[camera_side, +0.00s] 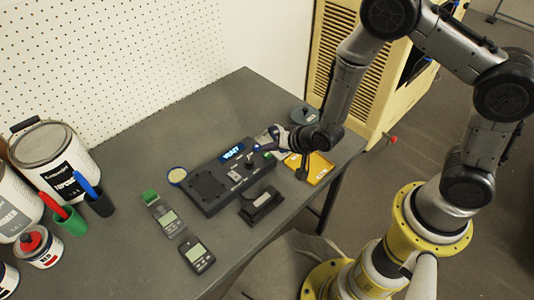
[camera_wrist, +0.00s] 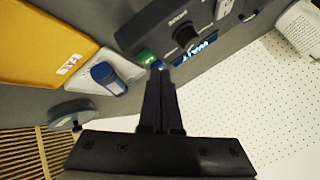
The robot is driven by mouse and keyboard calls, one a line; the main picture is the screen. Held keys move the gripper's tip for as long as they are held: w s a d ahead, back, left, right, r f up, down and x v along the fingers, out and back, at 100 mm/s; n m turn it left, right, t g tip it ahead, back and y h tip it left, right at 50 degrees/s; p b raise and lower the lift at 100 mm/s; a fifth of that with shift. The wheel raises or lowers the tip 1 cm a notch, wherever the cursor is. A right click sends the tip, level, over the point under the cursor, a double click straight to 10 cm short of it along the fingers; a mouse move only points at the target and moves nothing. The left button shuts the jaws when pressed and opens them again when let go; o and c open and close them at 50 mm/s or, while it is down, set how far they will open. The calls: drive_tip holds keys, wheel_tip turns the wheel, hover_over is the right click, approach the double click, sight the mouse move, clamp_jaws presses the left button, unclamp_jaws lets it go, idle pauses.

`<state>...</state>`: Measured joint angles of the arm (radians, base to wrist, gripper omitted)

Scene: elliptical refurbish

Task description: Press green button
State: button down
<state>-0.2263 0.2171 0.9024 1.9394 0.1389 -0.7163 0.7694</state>
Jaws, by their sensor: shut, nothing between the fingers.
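The green button (camera_wrist: 146,57) shows in the wrist view at the corner of the dark test device (camera_wrist: 140,32), next to a lit blue display (camera_wrist: 195,50) that seems to read "WAIT". In the side view the device (camera_side: 208,192) lies on the grey table, its display (camera_side: 232,152) lit. My gripper (camera_wrist: 158,68) is shut and empty. Its tips are right beside the green button and overlap its edge in the picture; I cannot tell whether they touch it. In the side view my gripper (camera_side: 256,148) is low over the right end of the device and hides part of it.
A yellow tray (camera_side: 322,168), labelled "FAIL" in the wrist view (camera_wrist: 40,45), lies right of the device. A blue-and-white item (camera_wrist: 107,76) is close to my fingers. Handheld meters (camera_side: 196,255), a black holder (camera_side: 261,205) and paint cans (camera_side: 55,160) stand elsewhere on the table.

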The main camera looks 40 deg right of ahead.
wheel_tip(320, 180, up, 5)
drive_tip(key=shift+r, duration=0.1)
idle(0.7)
idle(0.6)
